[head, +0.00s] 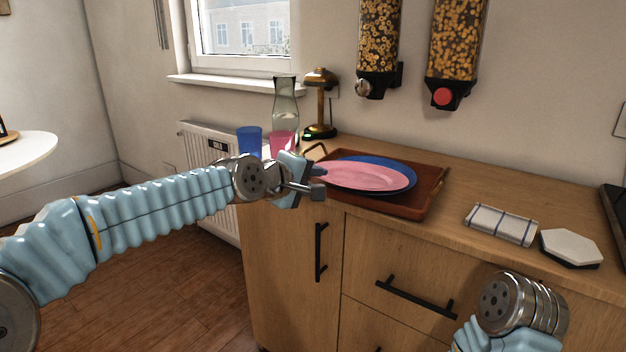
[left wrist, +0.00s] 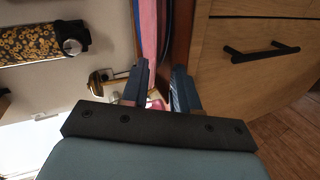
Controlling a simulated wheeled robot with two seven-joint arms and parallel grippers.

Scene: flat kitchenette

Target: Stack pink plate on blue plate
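The pink plate (head: 365,178) lies over the blue plate (head: 402,172), shifted to the left and front, so the blue plate shows along the back and right. Whether the pink plate lies fully flat is hard to tell. Both are over a brown tray (head: 428,203) on the counter. My left gripper (head: 318,181) is at the pink plate's left edge, fingers apart. In the left wrist view the fingers (left wrist: 161,88) have a gap between them, with the pink plate (left wrist: 149,28) edge-on just beyond. My right gripper is out of view; only part of that arm shows.
A blue cup (head: 249,140), a pink cup (head: 283,143), a glass carafe (head: 285,105) and a brass lamp (head: 320,100) stand left of the tray. A folded cloth (head: 500,225) and white hexagonal pieces (head: 570,246) lie to the right. Cereal dispensers (head: 455,50) hang above.

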